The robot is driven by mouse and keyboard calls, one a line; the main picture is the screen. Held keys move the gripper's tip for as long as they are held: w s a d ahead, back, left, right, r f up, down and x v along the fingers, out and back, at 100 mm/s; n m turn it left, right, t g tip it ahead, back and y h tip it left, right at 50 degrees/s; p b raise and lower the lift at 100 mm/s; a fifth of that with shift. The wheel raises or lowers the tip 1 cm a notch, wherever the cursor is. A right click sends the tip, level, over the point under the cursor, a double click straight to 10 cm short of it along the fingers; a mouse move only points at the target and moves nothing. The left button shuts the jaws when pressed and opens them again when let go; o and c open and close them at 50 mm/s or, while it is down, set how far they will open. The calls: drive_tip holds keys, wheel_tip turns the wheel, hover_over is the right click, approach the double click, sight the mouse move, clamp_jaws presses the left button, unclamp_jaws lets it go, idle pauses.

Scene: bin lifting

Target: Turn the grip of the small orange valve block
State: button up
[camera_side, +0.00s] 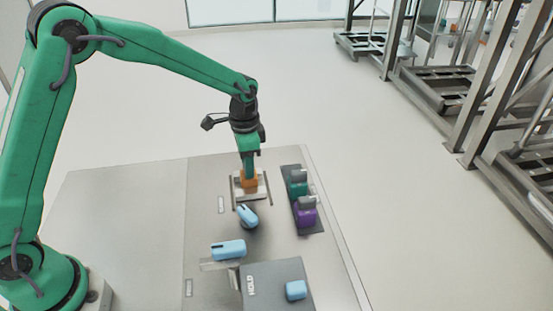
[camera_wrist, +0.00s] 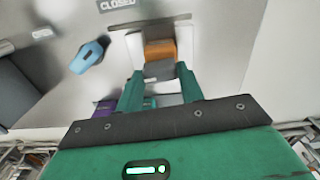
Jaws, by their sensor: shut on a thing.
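The small orange valve block (camera_side: 249,184) stands on a pale plate set in the table, directly below my gripper (camera_side: 249,171). In the wrist view the orange block (camera_wrist: 160,48) carries a grey grip (camera_wrist: 160,70). My gripper's two green fingers (camera_wrist: 160,73) sit on either side of that grip and are shut on it. The fingers point down in the side view. The grip is mostly hidden by the fingers there, and its exact turn angle cannot be told.
A dark tray (camera_side: 317,229) right of the block holds a green block (camera_side: 298,185) and a purple block (camera_side: 304,215). Blue pieces lie nearer (camera_side: 247,216), (camera_side: 228,250); another (camera_side: 296,290) is on a grey box (camera_side: 262,272) marked HOLD. A CLOSED label (camera_wrist: 116,4) shows.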

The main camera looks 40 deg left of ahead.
drive_tip(key=shift+m, duration=0.5)
drive_tip(key=o, duration=1)
drive_tip(key=shift+r, duration=3.95)
